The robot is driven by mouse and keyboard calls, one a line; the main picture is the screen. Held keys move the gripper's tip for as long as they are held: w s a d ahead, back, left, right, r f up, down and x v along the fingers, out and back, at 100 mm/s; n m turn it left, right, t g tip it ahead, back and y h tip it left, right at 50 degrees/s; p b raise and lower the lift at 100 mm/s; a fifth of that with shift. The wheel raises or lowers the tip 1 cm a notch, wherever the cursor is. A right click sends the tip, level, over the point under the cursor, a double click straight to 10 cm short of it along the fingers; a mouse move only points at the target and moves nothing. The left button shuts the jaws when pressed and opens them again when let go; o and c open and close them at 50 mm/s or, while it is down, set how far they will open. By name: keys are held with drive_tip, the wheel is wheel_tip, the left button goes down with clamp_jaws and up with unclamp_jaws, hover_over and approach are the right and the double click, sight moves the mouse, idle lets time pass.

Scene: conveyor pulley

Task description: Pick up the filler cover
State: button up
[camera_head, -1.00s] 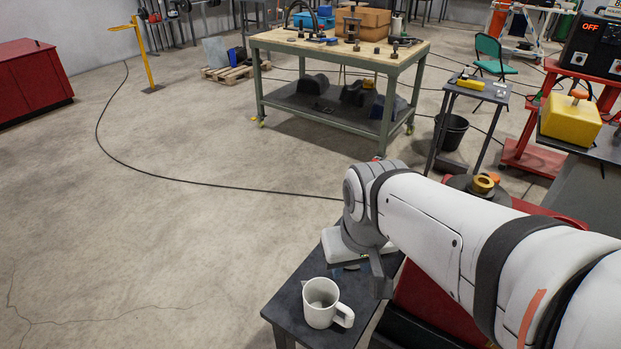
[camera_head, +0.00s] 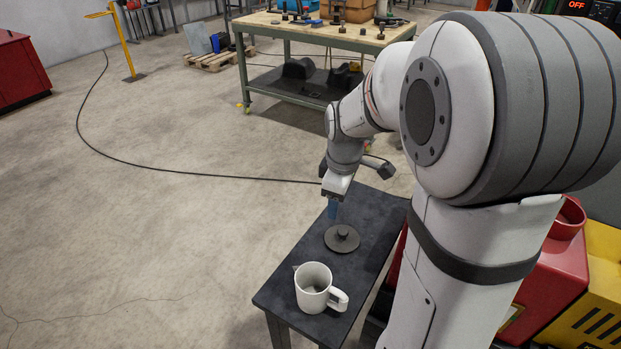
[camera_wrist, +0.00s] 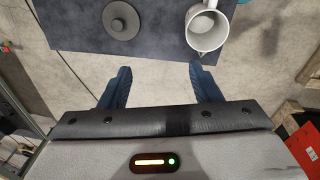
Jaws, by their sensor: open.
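The filler cover is a dark grey round disc with a central knob (camera_head: 341,239). It lies flat on a small dark table (camera_head: 275,292). In the wrist view the cover (camera_wrist: 122,20) is at the upper left, ahead of the fingers and apart from them. My gripper (camera_head: 333,208) points down at the far edge of the table, behind the cover in the head view. Its two blue fingers stand wide apart with nothing between them in the wrist view (camera_wrist: 160,82).
A white pitcher (camera_head: 312,288) with a handle stands near the cover, toward the table's front, and shows at the wrist view's upper right (camera_wrist: 207,28). A workbench (camera_head: 300,34) stands behind. A red and yellow machine (camera_head: 555,285) is at the right. Open floor lies left.

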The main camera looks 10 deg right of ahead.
drive_tip(key=w+d+f+n+b, duration=0.1)
drive_tip(key=w+d+f+n, duration=0.4)
drive_tip(key=w+f+n, duration=0.35)
drive_tip(key=n+g+b, duration=0.1)
drive_tip(key=n, duration=0.2)
approach(343, 231)
drive_tip(key=shift+d+f, duration=0.1)
drive_tip(key=shift+d, duration=0.25)
drive_tip(key=shift+n, duration=0.35)
drive_tip(key=f, duration=0.8)
drive_tip(key=shift+w+a+f, duration=0.2)
drive_tip(key=shift+f, duration=0.1)
drive_tip(key=c, duration=1.1)
drive_tip(key=shift+r, duration=0.1)
drive_tip(key=shift+c, duration=0.2)
